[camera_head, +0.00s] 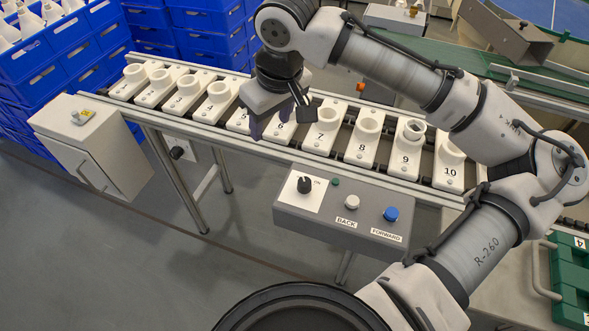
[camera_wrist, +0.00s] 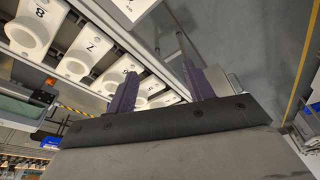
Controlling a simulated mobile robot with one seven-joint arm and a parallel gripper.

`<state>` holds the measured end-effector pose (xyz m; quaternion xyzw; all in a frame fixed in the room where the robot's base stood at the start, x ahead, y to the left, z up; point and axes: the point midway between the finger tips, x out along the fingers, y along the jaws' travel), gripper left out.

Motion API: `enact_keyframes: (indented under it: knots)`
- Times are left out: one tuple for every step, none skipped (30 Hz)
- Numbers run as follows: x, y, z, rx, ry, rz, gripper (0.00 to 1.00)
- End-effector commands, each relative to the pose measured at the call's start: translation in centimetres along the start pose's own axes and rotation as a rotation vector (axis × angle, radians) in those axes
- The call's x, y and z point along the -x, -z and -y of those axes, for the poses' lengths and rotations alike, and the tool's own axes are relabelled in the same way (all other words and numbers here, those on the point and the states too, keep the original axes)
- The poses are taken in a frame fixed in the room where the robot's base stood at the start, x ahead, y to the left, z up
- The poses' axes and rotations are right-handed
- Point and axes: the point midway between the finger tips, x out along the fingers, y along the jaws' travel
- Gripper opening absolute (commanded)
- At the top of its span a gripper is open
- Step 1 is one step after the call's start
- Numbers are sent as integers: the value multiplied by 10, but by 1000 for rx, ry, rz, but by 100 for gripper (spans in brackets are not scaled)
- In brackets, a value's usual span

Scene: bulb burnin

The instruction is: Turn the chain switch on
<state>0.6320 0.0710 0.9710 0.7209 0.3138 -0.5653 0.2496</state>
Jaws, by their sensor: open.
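The chain switch (camera_head: 304,185) is a black rotary knob on a white plate marked ON. It sits at the left end of the grey control box (camera_head: 322,235), in front of the conveyor. The knob's exact setting is too small to tell. My gripper (camera_head: 271,128) is above the conveyor near carriers 5 and 6, behind and left of the knob, and apart from it. In the wrist view its two purple fingers (camera_wrist: 160,88) stand apart with nothing held between them. The knob cannot be made out in the wrist view.
The box also carries a small green lamp (camera_head: 335,182), a white BACK button (camera_head: 351,202) and a blue FORWARD button (camera_head: 391,214). Numbered white carriers (camera_head: 362,148) line the conveyor behind. A grey cabinet (camera_head: 95,150) stands left. The floor before the box is open.

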Motion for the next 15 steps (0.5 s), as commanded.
enact_keyframes:
  knots:
    - [2,-22,-14,-54,-13,76,52]
    - [3,-33,-18,-80,-15,116,52]
    - [6,-45,-24,-109,-17,159,52]
    - [7,-52,-26,-126,-15,184,52]
    - [8,-58,-28,-139,-17,206,52]
    - [9,-64,-30,-151,-15,225,52]
    - [8,-67,-31,-157,-14,235,52]
    - [8,-68,-31,-161,-14,241,52]
    - [6,-70,-31,-162,-14,245,52]
    - [3,-70,-31,-162,-13,245,52]
    - [0,-71,-31,-162,-12,245,52]
    - [-5,-72,-31,-161,-13,246,52]
    - [-10,-73,-31,-160,-13,244,52]
    - [-15,-75,-30,-160,-12,244,52]
    - [-23,-77,-30,-160,-12,244,52]
